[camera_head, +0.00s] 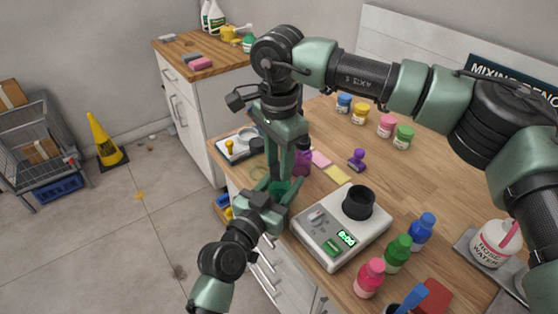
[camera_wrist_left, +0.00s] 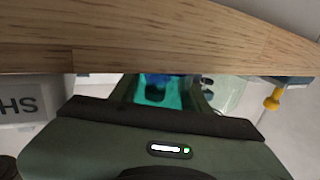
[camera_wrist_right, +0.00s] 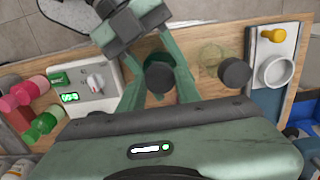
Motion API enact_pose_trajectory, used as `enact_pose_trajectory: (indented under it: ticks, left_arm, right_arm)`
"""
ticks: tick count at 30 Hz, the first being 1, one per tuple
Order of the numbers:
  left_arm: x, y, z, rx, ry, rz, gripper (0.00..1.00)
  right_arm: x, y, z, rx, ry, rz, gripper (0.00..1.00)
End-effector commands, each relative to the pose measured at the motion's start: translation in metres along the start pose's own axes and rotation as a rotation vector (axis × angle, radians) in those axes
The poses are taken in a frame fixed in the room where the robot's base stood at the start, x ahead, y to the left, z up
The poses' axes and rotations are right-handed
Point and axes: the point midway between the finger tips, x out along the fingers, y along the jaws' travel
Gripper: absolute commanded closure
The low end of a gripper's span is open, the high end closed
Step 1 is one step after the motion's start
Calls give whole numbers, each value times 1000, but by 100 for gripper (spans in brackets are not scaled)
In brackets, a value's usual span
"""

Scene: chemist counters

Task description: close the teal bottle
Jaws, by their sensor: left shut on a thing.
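The teal bottle (camera_head: 281,189) is low at the counter's left edge, mostly hidden by the grippers. My left gripper (camera_head: 268,192) is shut on it. In the left wrist view, the teal body (camera_wrist_left: 172,92) shows between the fingers. My right gripper (camera_head: 287,172) points down from above, over the left gripper. In the right wrist view, a round dark cap (camera_wrist_right: 160,76) lies between its fingers, with a little teal behind it. I cannot tell whether the fingers touch the cap.
Red (camera_head: 369,278), green (camera_head: 398,253) and blue (camera_head: 422,231) bottles stand nearby. A purple stamp (camera_head: 357,159) is behind. A second dark round piece (camera_wrist_right: 235,73) lies right in the right wrist view.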

Motion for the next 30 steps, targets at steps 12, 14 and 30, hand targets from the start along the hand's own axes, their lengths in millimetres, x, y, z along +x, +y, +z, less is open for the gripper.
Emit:
enact_pose_trajectory:
  ticks: [12,14,30]
  left_arm:
    - [0,0,0,0,0,0,100]
    - [0,0,0,0,0,0,100]
    - [0,0,0,0,0,0,100]
  right_arm:
    - [0,0,0,556,-1,0,100]
    - [0,0,0,685,-1,0,100]
    - [0,0,0,996,-1,-1,42]
